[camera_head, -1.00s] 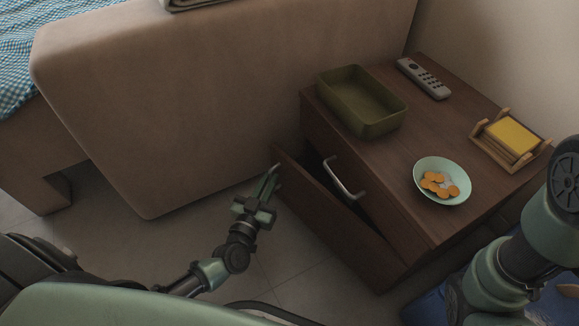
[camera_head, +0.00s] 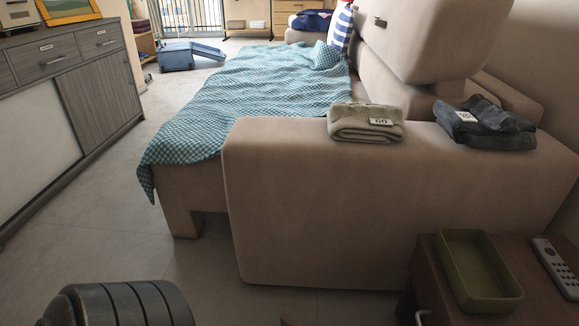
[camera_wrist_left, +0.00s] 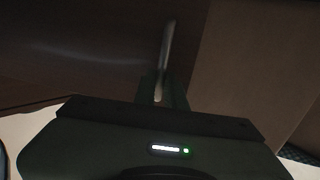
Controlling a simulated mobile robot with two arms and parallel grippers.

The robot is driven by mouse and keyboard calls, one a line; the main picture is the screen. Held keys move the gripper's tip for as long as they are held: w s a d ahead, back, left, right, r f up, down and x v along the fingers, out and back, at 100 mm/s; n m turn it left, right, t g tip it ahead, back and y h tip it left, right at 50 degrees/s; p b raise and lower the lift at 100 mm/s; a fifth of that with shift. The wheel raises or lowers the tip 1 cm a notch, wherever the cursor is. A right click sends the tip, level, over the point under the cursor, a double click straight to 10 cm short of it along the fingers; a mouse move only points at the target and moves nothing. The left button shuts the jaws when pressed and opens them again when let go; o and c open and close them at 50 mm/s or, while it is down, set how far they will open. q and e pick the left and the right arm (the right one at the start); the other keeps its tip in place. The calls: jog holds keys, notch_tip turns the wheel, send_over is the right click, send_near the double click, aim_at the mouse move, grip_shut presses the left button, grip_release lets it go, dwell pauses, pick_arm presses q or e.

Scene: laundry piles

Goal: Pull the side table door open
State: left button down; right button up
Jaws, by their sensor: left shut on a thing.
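The side table (camera_head: 500,305) is cut off at the bottom right of the head view. A drawer handle (camera_head: 423,317) barely shows at its front. The door is below the head view's frame. In the left wrist view, a dark brown panel (camera_wrist_left: 75,50), apparently the side table door, fills the upper left. My right gripper is out of view.
An olive tray (camera_head: 475,270) and a remote (camera_head: 556,266) lie on the table. The beige sofa (camera_head: 340,200) stands close to the table's left, with folded clothes (camera_head: 365,123) on its arm. A grey cabinet (camera_head: 100,85) is at the left, with open floor (camera_head: 110,220) between.

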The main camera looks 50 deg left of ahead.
pick_arm(q)
jog(key=shift+s+d+h, duration=0.15)
jog(key=shift+s+d, duration=0.1)
jog(key=shift+d, duration=0.25)
jog(key=shift+s+d+h, duration=0.15)
jog(key=shift+s+d, duration=0.05)
jog(key=shift+d, duration=0.3)
jog(key=c, duration=1.5)
grip_release()
jog(key=shift+c, duration=0.2)
jog(key=shift+o, duration=0.3)
jog(key=shift+d, duration=0.1)
jog(key=shift+a, duration=0.2)
